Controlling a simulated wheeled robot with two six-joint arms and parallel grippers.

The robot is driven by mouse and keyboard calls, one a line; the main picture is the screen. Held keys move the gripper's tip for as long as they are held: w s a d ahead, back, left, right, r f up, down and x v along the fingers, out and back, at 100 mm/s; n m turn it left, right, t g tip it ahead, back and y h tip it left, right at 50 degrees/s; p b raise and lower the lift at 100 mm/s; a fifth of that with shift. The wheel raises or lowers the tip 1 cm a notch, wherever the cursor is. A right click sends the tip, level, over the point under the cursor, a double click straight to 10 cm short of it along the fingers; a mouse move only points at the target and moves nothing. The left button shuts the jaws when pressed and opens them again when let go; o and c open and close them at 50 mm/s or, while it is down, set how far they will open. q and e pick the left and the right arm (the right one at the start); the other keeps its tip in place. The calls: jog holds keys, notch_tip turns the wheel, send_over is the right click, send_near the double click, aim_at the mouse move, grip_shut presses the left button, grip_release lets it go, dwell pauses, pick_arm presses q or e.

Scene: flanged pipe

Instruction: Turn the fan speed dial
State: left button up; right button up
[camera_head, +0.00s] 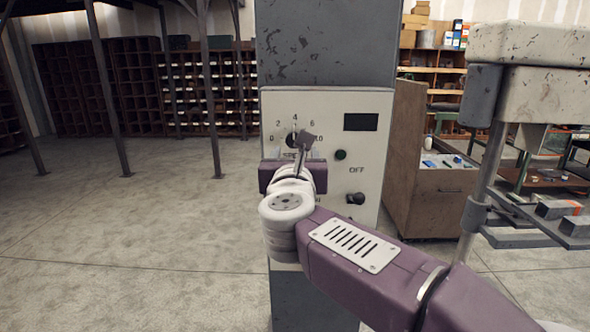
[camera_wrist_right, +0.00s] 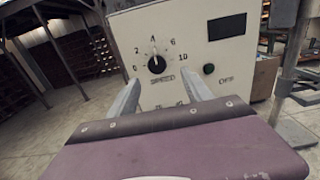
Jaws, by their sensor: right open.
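The fan speed dial is a small black knob (camera_wrist_right: 156,64) on a pale control panel (camera_head: 350,112). In the right wrist view, numbers from 0 to 10 ring it, "SPEED" is printed below, and its white mark points up near the 4. In the head view the knob (camera_head: 291,140) shows just above my right gripper. My right gripper (camera_wrist_right: 160,92) is open and empty, its two pale fingers reaching toward the panel on either side of the dial and a little below it. Whether the fingertips touch the panel cannot be told. My left gripper is not in view.
The panel also bears a dark display (camera_head: 360,122), a green button (camera_head: 340,155) and a black lower knob (camera_head: 355,198) below "OFF". A wooden cabinet (camera_head: 425,180) and a grey metal stand (camera_head: 488,160) are at the right. The floor at left is clear.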

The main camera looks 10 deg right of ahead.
aim_at(294, 139)
jog(key=x, duration=0.3)
jog(key=p+x, duration=0.1)
jog(key=x, duration=0.2)
jog(key=p+x, duration=0.1)
jog(key=x, duration=0.1)
jog(key=shift+w+a, duration=0.25)
jog(key=shift+w, duration=0.25)
grip_shut()
